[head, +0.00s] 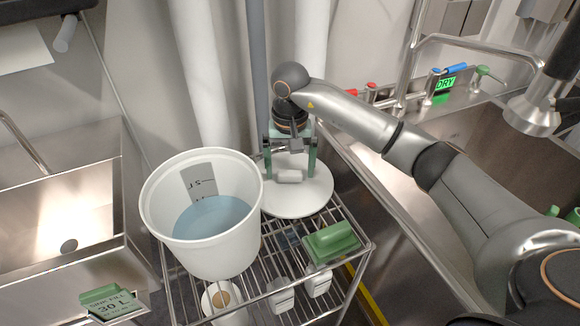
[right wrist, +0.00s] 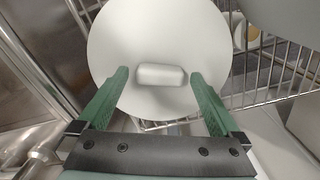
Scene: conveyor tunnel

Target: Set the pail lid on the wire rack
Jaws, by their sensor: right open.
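The pail lid (head: 308,200) is a white disc with a block-shaped grey-white handle. It lies on the wire rack (head: 268,283), to the right of the white pail (head: 200,262) that holds blue liquid. In the head view my right gripper (head: 291,175) is above the lid, with its green fingers on either side of the handle. In the right wrist view the lid (right wrist: 205,50) lies below the open fingers (right wrist: 160,90), and the handle (right wrist: 160,75) sits between them with gaps on both sides. My left gripper is not in view.
A green block-like item (head: 331,243) sits on the rack's front right corner. Several white containers are on a lower shelf. Steel sinks stand at left (head: 60,205) and right (head: 465,135). Pipes rise close behind the pail and lid. A green-handled sign (head: 113,304) is at lower left.

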